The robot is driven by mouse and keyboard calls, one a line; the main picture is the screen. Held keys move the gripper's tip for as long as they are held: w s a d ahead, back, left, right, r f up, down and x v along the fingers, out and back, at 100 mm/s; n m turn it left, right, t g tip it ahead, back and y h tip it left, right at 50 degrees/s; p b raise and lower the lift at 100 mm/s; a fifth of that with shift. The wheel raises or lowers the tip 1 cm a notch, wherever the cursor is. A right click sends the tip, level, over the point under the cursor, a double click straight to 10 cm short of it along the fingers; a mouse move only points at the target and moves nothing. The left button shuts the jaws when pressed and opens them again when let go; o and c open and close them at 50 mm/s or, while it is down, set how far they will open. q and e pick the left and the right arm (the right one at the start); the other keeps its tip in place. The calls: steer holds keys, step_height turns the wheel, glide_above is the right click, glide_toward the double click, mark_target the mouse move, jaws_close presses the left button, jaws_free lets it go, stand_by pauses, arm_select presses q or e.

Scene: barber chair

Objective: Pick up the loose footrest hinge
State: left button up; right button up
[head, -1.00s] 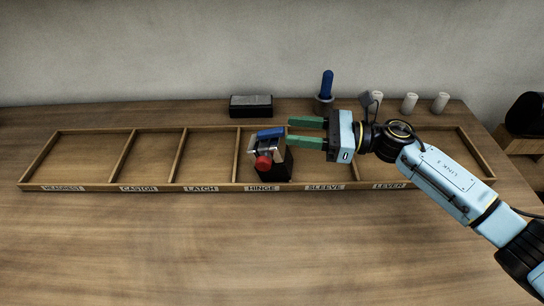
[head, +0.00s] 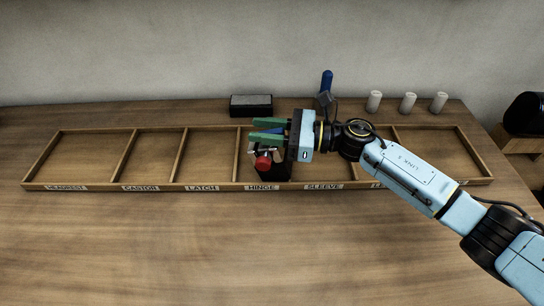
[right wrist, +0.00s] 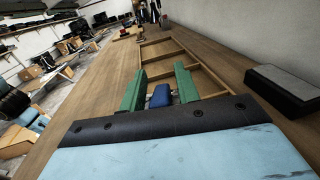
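The hinge (head: 263,161) sits in the tray compartment labelled HINGE, with a red knob at the front, a metal body, a blue top and a black block at its lower right. Its blue top also shows in the right wrist view (right wrist: 160,95). My right gripper (head: 262,130) comes in from the right with its two green fingers apart, one on either side of the blue top. In the right wrist view a gap shows between the blue part and each finger. The gripper body hides part of the hinge in the head view. My left gripper is not in view.
The long wooden tray (head: 130,187) has several labelled compartments, and the ones to the left are empty. Behind it stand a black box (head: 251,106), a blue-handled tool (head: 326,82) and white cylinders (head: 408,103). The table front is clear.

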jaws_close()
steer(key=shift+r, duration=0.1)
stand_by(1.1)
